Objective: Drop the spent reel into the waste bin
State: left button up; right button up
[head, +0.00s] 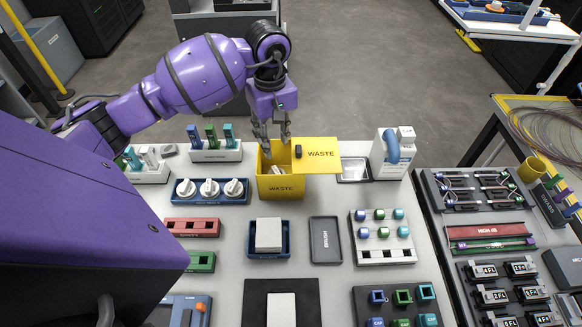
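The yellow waste bin (281,187) stands at the back middle of the table, its lid (318,155) lying out to the right and marked WASTE. My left gripper (277,150) points down over the bin's opening. Its fingers are apart, with nothing visible between them. A small pale object (279,169) shows inside the bin below the fingers, partly hidden; I cannot tell whether it is the spent reel. Three round white pieces (209,188) sit in a blue rack left of the bin. My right gripper is not in view.
A white dispenser (393,153) and a metal tray (353,170) stand right of the bin. Racks of tools (213,150) stand behind left. A white block in a blue tray (268,235) and a dark brush tray (325,240) lie in front.

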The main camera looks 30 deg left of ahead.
pick_arm(q)
notch_tip(320, 180, up, 11)
jog(key=shift+f, duration=0.2)
dwell(0.5)
